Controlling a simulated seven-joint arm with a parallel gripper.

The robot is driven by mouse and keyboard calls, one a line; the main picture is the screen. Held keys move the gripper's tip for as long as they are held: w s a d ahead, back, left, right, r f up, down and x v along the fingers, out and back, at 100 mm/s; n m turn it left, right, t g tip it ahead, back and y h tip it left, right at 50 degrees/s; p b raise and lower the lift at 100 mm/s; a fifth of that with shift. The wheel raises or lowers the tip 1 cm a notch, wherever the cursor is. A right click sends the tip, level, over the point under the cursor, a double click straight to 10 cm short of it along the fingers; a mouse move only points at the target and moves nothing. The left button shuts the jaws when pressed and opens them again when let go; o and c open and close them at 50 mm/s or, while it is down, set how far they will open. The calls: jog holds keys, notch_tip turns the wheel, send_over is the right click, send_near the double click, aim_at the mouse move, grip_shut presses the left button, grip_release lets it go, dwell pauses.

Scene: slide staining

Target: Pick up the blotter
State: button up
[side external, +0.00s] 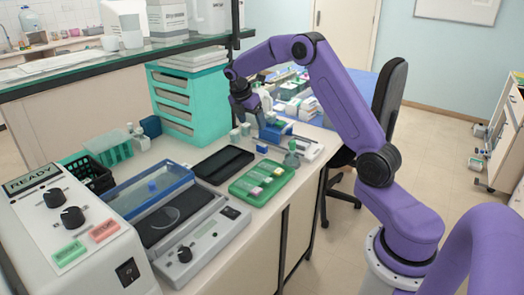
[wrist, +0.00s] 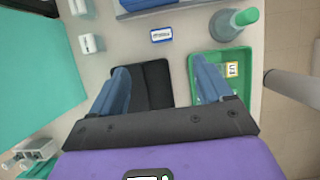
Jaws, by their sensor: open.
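My gripper (side external: 254,112) is above the back part of the bench, pointing down. In the wrist view its two blue fingers (wrist: 162,72) are spread apart with nothing between them. A blue block-like item (side external: 275,130) stands on the bench close below and right of the gripper; it may be the blotter, but I cannot tell for certain. In the wrist view a blue edge (wrist: 150,6), likely the same item, shows at the top, cut off by the frame and ahead of the fingertips.
A black tray (side external: 222,165) and a green tray (side external: 262,183) with slides lie in front. A greenish bottle (side external: 291,157) stands by the green tray's far end. Small pale blocks (wrist: 90,43) stand left of the fingers. A small label plate (wrist: 162,35) lies ahead of them.

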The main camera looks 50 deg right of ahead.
send_near(261, 146)
jog(key=x, duration=0.5)
jog(key=shift+w+d, duration=0.25)
jog(key=shift+x, duration=2.6)
jog(key=shift+s+a, duration=0.1)
jog(key=shift+s, duration=0.05)
jog(key=c, duration=1.1)
